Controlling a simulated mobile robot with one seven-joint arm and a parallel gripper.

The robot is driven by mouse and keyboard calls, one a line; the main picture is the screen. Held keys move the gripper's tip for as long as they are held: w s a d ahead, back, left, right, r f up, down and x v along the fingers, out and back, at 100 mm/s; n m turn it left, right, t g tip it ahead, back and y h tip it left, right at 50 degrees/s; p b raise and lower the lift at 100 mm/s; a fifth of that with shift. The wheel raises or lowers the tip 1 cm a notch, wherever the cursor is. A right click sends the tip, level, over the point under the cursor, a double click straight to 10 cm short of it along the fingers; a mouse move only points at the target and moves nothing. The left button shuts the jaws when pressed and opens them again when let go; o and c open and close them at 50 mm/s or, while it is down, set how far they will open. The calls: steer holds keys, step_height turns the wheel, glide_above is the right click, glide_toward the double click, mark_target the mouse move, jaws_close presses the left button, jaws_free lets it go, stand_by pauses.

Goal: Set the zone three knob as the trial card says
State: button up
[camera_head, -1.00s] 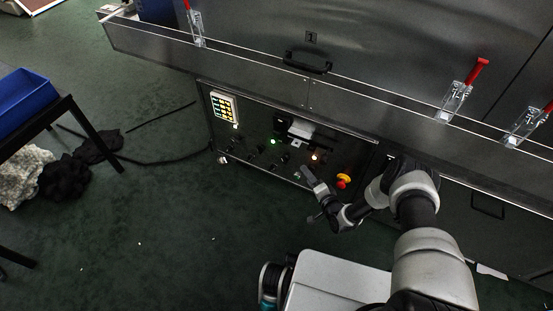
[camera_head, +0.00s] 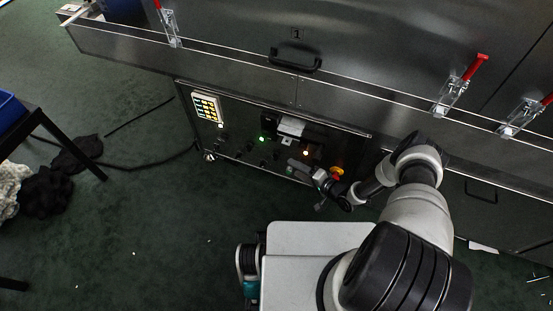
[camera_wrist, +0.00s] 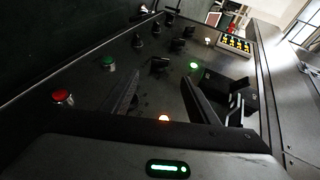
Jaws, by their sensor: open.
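The control panel (camera_head: 235,135) is on the dryer's lower front, with several black knobs. Their labels are too small to read, so I cannot tell which is zone three. In the wrist view, one black knob (camera_wrist: 158,65) shows beyond and between the fingertips of my gripper (camera_wrist: 160,82); other knobs (camera_wrist: 178,45) are farther up. My gripper is open and empty, and I cannot tell whether it touches the knob. In the head view my gripper (camera_head: 300,168) is at the panel's lower right part. No readable trial card shows.
A red button (camera_wrist: 62,97) and a green button (camera_wrist: 108,63) are at the left. A yellow-and-red stop button (camera_head: 337,172) is beside my arm. Cables lie on the floor.

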mark_target(275, 157)
steer(key=b+x, duration=0.3)
steer(key=x, duration=0.9)
steer(key=shift+w, duration=0.15)
